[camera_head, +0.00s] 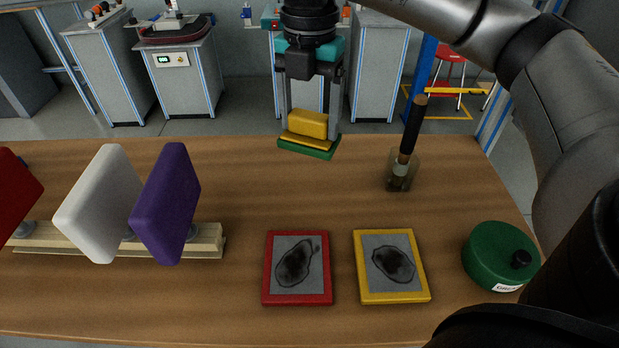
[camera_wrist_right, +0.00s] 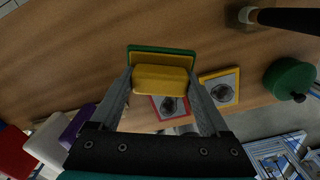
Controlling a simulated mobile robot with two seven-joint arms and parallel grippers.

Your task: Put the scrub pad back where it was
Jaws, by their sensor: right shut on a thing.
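The scrub pad (camera_head: 308,126) has a yellow block on top, a thin yellow layer and a green bottom layer. My right gripper (camera_head: 311,122) is shut on its yellow block, a finger on either side, near the table's far edge. In the right wrist view the scrub pad (camera_wrist_right: 161,78) sits between the fingers of my right gripper (camera_wrist_right: 163,88), its green rim showing beyond the block. No contact with the table can be made out. My left gripper is not in view.
The wooden table (camera_head: 240,180) holds a red-framed plate (camera_head: 297,268), a yellow-framed plate (camera_head: 391,266), a green round container (camera_head: 498,256), and a glass jar (camera_head: 402,172) with a black-handled brush. White (camera_head: 98,205) and purple (camera_head: 167,205) panels stand on a wooden rail at left. The table's middle is clear.

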